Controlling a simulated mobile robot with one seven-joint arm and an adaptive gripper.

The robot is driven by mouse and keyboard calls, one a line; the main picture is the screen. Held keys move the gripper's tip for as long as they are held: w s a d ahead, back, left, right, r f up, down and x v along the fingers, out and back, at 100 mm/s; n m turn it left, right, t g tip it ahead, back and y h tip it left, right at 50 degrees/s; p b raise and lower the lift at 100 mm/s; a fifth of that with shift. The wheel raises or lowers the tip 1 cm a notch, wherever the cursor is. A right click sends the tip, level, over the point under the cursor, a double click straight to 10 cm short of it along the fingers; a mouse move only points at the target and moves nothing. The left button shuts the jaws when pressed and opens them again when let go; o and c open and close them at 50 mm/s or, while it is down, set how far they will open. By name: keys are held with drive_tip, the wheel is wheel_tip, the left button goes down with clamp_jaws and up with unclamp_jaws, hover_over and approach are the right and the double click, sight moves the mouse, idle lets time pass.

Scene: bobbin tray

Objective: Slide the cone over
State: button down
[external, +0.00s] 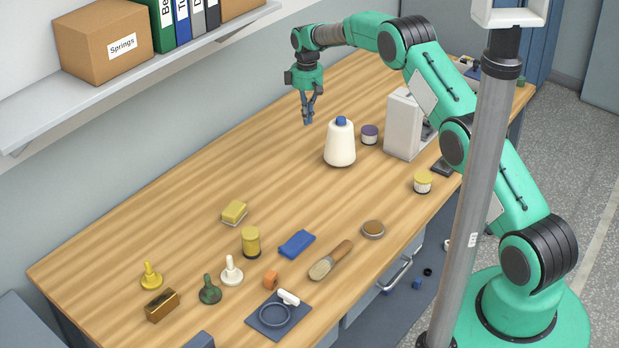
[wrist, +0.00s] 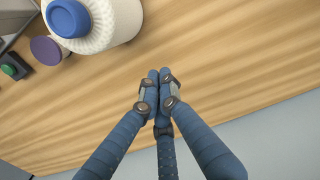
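The cone is a white, tapered yarn cone (external: 340,147) with a blue top, standing upright on the wooden table (external: 200,180). In the wrist view the cone (wrist: 106,30) is at the upper left, partly cut off by the frame edge. My gripper (external: 307,121) points down, behind and left of the cone, apart from it. In the wrist view my gripper's blue fingertips (wrist: 159,73) are together with nothing held between them, over bare wood.
A purple-lidded jar (external: 369,134) and a grey machine (external: 405,124) stand right of the cone. Several small tools and parts lie on the front left. The wood left of the cone is clear.

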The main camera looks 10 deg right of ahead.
drive_tip(key=shift+w, duration=0.1)
drive_tip(key=shift+f, duration=0.1)
idle(0.3)
wheel_tip(320, 180, down, 9)
drive_tip(key=shift+f, duration=0.2)
drive_tip(key=shift+d+f, duration=0.1)
drive_tip(key=shift+f, duration=0.15)
drive_tip(key=shift+s+d+r+p, duration=0.15)
drive_tip(key=shift+s+d, duration=0.2)
drive_tip(key=shift+d, duration=0.2)
drive_tip(key=shift+s+d+f+p, duration=0.1)
drive_tip(key=shift+s+d+p, duration=0.05)
drive_tip(key=shift+s+d, duration=0.5)
drive_tip(key=shift+d, duration=0.45)
drive_tip(key=shift+s+d, duration=0.3)
drive_tip(key=shift+d, duration=0.2)
drive_tip(key=shift+s+d, duration=0.25)
drive_tip(key=shift+d, duration=0.2)
